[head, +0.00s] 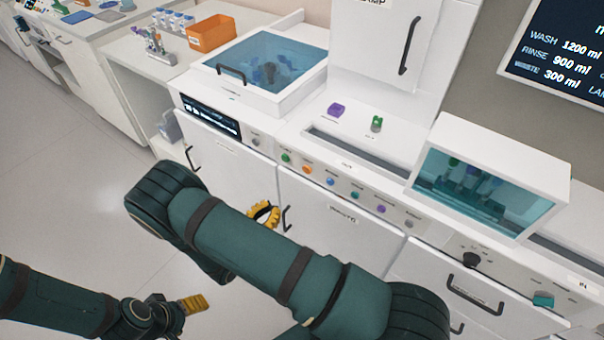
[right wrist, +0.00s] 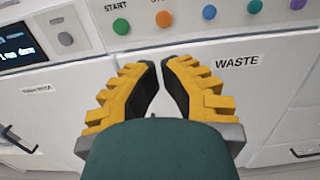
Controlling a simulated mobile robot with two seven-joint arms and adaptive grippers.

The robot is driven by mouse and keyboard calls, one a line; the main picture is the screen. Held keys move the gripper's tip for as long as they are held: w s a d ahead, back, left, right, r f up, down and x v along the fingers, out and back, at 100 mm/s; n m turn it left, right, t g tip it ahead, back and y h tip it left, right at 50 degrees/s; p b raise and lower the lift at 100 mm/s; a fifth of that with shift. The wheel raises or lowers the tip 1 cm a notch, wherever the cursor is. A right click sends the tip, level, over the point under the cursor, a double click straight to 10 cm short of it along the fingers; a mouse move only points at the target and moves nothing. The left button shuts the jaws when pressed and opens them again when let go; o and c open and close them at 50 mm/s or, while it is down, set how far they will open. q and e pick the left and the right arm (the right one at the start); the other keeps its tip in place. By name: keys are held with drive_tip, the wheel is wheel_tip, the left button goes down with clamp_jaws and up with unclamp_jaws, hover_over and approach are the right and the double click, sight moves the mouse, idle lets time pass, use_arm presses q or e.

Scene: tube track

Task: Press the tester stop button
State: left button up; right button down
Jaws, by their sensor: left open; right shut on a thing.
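A row of round buttons runs along the white machine's front panel. A green button (head: 286,158) is labelled START in the right wrist view (right wrist: 120,26). An orange button (head: 306,169) is to its right, also in the right wrist view (right wrist: 164,19); its label is cut off. No STOP label is readable. My right gripper (right wrist: 161,68) is shut, its yellow fingertips nearly together below the orange button and apart from it. I see nothing between them. It is partly hidden behind my arm in the head view (head: 265,213). My left gripper (head: 190,305) is open at lower left.
Blue, teal, purple and grey buttons continue the row to the right. A dark display (head: 210,115) and a grey button (head: 255,141) are to the left. Cabinet doors with handles stand below, one marked WASTE (right wrist: 237,63). A glass-fronted box (head: 490,175) stands at right. The floor at left is clear.

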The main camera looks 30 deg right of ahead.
sight(304, 171)
drive_tip(key=x, duration=1.4)
drive_tip(key=shift+d+f, duration=0.1)
drive_tip(key=shift+b+x, duration=0.35)
drive_tip(key=shift+x, duration=0.4)
drive_tip(key=shift+d, duration=0.1)
drive_tip(key=shift+a, duration=0.4)
drive_tip(key=v, duration=1.3)
drive_tip(key=shift+s+a, duration=0.2)
drive_tip(key=shift+a, duration=0.15)
